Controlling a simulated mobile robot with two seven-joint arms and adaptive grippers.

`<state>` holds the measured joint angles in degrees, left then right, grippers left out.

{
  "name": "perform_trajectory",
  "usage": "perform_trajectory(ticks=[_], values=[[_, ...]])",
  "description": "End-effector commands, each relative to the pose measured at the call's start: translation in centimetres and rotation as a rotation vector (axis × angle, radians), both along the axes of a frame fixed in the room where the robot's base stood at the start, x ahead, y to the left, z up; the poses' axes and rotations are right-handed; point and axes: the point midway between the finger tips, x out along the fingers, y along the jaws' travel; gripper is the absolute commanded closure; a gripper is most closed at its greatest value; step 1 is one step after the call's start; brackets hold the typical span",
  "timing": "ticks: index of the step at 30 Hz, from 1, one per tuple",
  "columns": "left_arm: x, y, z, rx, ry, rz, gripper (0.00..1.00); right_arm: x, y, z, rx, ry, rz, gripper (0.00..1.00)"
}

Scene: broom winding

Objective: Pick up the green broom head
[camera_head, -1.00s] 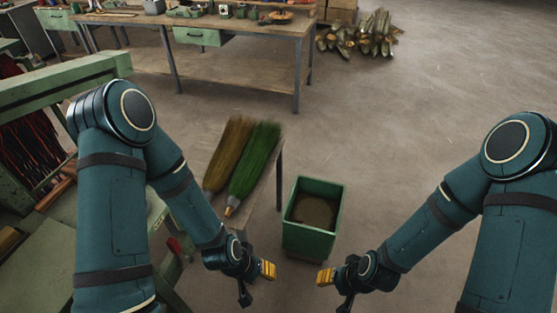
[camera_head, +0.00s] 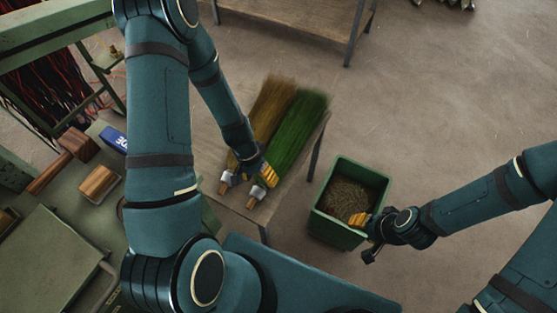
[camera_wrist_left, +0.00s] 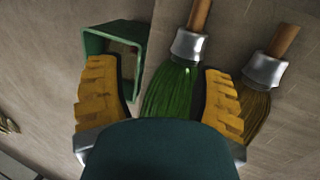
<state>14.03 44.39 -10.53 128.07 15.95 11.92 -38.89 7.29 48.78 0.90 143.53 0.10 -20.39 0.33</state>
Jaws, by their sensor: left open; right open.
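The green broom head (camera_head: 298,122) lies beside a brown broom head (camera_head: 268,108) on a small table, bristles pointing away, with a metal collar and wooden stub at the near end. My left gripper (camera_head: 253,171) is open over the collar end of the brooms. In the left wrist view the green broom head (camera_wrist_left: 172,94) shows between the two yellow fingers, nearer the right one; its lower part is hidden by my gripper body. The brown broom head (camera_wrist_left: 254,108) is partly behind the right finger. My right gripper (camera_head: 358,219) is open and empty at the bin's near right rim.
A green bin (camera_head: 333,232) with loose bristly scraps stands on the floor right of the table. A workbench (camera_head: 90,205) with wooden blocks and a blue item is at left. Another table (camera_head: 300,12) stands at the back.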

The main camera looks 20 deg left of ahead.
Motion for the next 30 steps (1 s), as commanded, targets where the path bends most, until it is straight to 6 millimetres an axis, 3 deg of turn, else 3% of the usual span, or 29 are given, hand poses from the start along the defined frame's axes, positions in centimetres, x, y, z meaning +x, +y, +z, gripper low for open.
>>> perform_trajectory(ticks=[1, 4, 11, 14, 24, 30], values=[[0.5, 1.9, -0.3, -0.023, 0.006, -0.015, 0.33, -0.1, 0.0, -0.7, 0.000, 0.002, 0.002, 0.53], [0.9, 4.6, 0.1, -0.090, 0.006, -0.064, 0.33, -0.3, 0.0, -1.3, 0.001, 0.006, 0.004, 0.53], [1.6, 7.8, 1.2, -0.199, -0.035, -0.130, 0.33, -0.5, 0.1, -1.9, 0.002, 0.011, 0.008, 0.53], [1.6, 7.8, 0.9, -0.216, -0.042, -0.140, 0.33, -0.5, 0.1, -2.1, 0.002, 0.011, 0.008, 0.53], [0.9, 4.9, -4.4, -0.217, -0.041, -0.143, 0.33, -0.2, 0.0, -3.3, 0.001, 0.005, 0.007, 0.53], [0.8, 4.0, -5.9, -0.215, -0.044, -0.142, 0.33, -0.1, 0.0, -3.6, 0.001, 0.002, 0.007, 0.53]])
